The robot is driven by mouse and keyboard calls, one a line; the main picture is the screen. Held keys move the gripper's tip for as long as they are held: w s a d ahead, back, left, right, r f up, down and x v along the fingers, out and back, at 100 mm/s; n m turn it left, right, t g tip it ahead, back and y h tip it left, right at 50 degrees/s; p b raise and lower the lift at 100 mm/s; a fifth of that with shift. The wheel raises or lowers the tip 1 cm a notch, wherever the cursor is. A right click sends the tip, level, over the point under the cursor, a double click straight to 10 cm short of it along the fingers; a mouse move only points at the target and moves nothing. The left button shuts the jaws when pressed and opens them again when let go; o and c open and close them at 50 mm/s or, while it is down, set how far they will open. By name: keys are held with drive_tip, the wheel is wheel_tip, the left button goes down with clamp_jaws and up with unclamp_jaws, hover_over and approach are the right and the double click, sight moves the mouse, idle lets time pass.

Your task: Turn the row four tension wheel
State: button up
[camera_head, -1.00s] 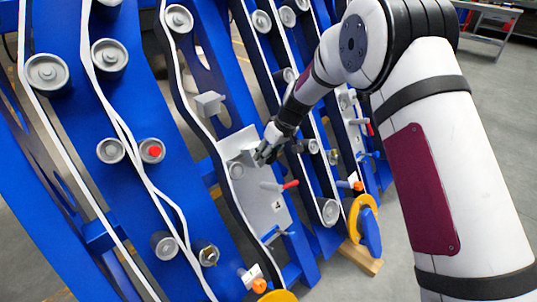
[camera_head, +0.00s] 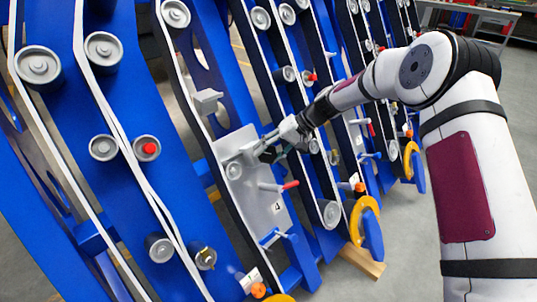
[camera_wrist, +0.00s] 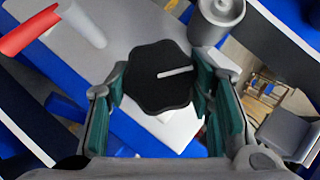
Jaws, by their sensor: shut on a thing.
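The row four tension wheel is a black lobed knob (camera_wrist: 155,88) with a white line mark, seen in the wrist view. It stands in front of a grey plate (camera_head: 262,208) that carries a label with a 4. My gripper (camera_wrist: 160,82) has its teal-padded fingers on the left and right sides of the knob and is shut on it. The white mark points to the right and slightly up in the wrist view. In the head view my gripper (camera_head: 266,150) is at the upper part of the plate and hides the knob.
A red-tipped lever (camera_head: 289,185) sticks out of the plate below my gripper. A grey roller (camera_wrist: 218,18) is close above the right finger. Blue frames (camera_head: 110,195) with belts and rollers stand on both sides. A yellow-orange ring (camera_head: 362,215) is at lower right.

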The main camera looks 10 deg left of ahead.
drive_tip(key=shift+m+y, duration=0.3)
drive_tip(key=shift+m, duration=0.2)
drive_tip(key=o, duration=1.2)
drive_tip(key=shift+c, duration=0.2)
drive_tip(key=v, duration=1.2)
